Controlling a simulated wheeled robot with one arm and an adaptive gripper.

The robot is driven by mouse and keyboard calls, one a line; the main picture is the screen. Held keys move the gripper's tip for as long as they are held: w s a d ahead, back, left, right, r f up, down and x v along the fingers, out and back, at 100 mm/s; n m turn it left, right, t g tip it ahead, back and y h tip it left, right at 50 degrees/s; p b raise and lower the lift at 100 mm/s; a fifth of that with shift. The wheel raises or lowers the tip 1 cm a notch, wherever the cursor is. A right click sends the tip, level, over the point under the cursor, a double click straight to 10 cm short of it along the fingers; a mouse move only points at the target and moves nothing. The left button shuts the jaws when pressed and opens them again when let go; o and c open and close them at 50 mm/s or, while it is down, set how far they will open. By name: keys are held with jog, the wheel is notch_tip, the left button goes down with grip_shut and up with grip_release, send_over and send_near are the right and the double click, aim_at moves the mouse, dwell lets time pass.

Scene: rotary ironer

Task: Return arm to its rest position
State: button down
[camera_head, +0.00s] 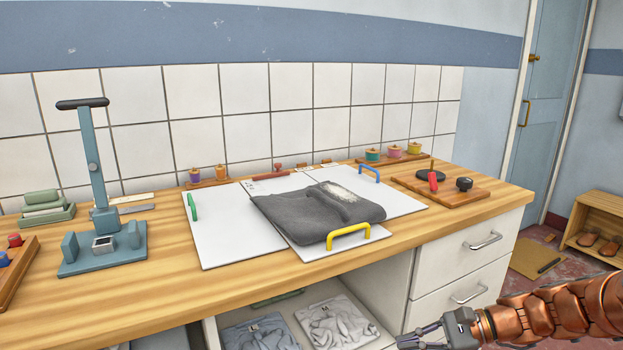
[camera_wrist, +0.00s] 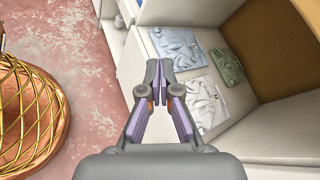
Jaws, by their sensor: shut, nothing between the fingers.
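My gripper (camera_head: 408,340) is at the lower right of the head view, in front of the counter and below its top. In the wrist view my gripper (camera_wrist: 160,75) points down with its two fingertips together and nothing between them. My copper-coloured arm reaches in from the right edge of the head view. The gripper is apart from the counter and drawers. In the wrist view an open compartment (camera_wrist: 262,128) with several folded cloths lies beyond and to the right of the fingers.
A wooden counter (camera_head: 150,290) holds white folding boards (camera_head: 225,235) with a folded grey garment (camera_head: 315,212) and a blue press stand (camera_head: 100,185). White drawers (camera_head: 455,262) stand just behind my gripper.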

jog(key=s+a+n+g+h, duration=0.5)
jog(key=s+a+n, duration=0.25)
jog(key=s, duration=0.55)
jog(key=s+d+f+n+h, duration=0.1)
jog(key=s+d+n+h, duration=0.25)
jog(key=s, duration=0.35)
jog(key=s+d+n+h, duration=0.3)
jog(key=s+h, duration=0.2)
jog(key=s, duration=0.1)
notch_tip(320, 180, up, 23)
jog(key=s+t+p, duration=0.1)
jog(key=p, duration=2)
jog(key=shift+s+p, duration=0.3)
jog(key=shift+s, duration=0.05)
jog(key=shift+a, duration=0.1)
